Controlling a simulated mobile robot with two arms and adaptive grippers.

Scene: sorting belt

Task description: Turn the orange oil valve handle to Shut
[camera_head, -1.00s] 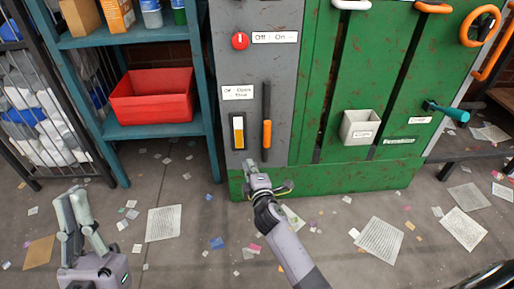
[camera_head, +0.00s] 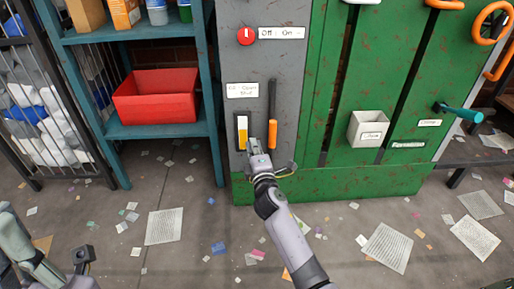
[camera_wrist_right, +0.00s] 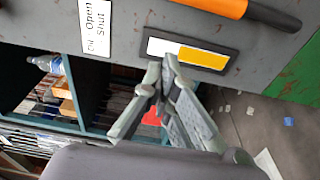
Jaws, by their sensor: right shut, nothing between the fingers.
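The orange oil valve handle (camera_head: 272,133) hangs down on a dark bar on the grey panel. In the right wrist view its orange grip (camera_wrist_right: 213,4) crosses the top edge. Left of it is a dark-framed window (camera_head: 242,134), half white and half yellow, which also shows in the wrist view (camera_wrist_right: 202,56). The label (camera_head: 242,90) above reads Open and Shut. My right gripper (camera_head: 253,143) is shut and empty, its tips (camera_wrist_right: 167,66) at the window's lower edge, beside the handle; contact is unclear. My left gripper (camera_head: 14,245) is partly cut off at the lower left.
A red knob (camera_head: 246,36) sits higher on the panel. A grey bin (camera_head: 368,128) and teal lever (camera_head: 460,113) are on the green machine to the right. A teal shelf (camera_head: 160,132) with a red box (camera_head: 156,95) stands left. Papers litter the floor.

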